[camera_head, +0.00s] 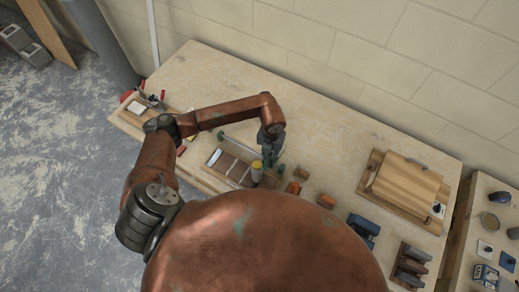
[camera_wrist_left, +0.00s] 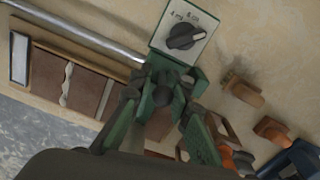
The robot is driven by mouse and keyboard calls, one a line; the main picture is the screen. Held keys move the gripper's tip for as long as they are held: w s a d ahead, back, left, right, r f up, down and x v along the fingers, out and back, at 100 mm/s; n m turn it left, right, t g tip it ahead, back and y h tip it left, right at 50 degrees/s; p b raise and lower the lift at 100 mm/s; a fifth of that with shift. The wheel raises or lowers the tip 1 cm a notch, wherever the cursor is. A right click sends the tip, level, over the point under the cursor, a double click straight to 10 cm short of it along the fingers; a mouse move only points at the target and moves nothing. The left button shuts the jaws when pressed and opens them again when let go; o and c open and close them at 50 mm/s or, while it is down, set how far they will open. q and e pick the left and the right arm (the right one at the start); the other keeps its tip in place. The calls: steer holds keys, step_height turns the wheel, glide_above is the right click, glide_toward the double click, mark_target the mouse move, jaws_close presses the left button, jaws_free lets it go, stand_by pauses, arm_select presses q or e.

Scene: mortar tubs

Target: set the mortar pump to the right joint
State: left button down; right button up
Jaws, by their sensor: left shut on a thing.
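The mortar pump shows in the left wrist view as a green body (camera_wrist_left: 160,88) with a long silver tube (camera_wrist_left: 85,35) running to the upper left. A pale dial plate (camera_wrist_left: 205,22) marked 4 mm and 8 mm carries a black knob (camera_wrist_left: 182,37); its white mark lies on the right side, and I cannot tell the exact setting. My left gripper (camera_wrist_left: 158,105) is shut on the pump; it also shows above the bench in the head view (camera_head: 270,150). The fingers partly hide the pump's body. My right gripper is not in view.
A wooden tray (camera_head: 212,181) with brown panels and pale joints lies beside the pump. Orange-brown blocks (camera_head: 326,200), blue items (camera_head: 362,228) and a wooden board stack (camera_head: 405,185) lie to the right. The bench's back middle is clear.

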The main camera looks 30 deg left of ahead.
arm_select(q)
steer(key=shift+d+r, duration=0.15)
steer(key=shift+d, duration=0.35)
steer(key=shift+w, duration=0.1)
steer(key=c, duration=2)
jaws_free()
steer(key=shift+o, duration=0.6)
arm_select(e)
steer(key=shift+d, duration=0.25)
arm_select(q)
steer(key=shift+a, duration=0.1)
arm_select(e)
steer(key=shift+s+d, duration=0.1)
arm_select(q)
step_height(320, 180, up, 12)
steer(key=shift+f, duration=0.1)
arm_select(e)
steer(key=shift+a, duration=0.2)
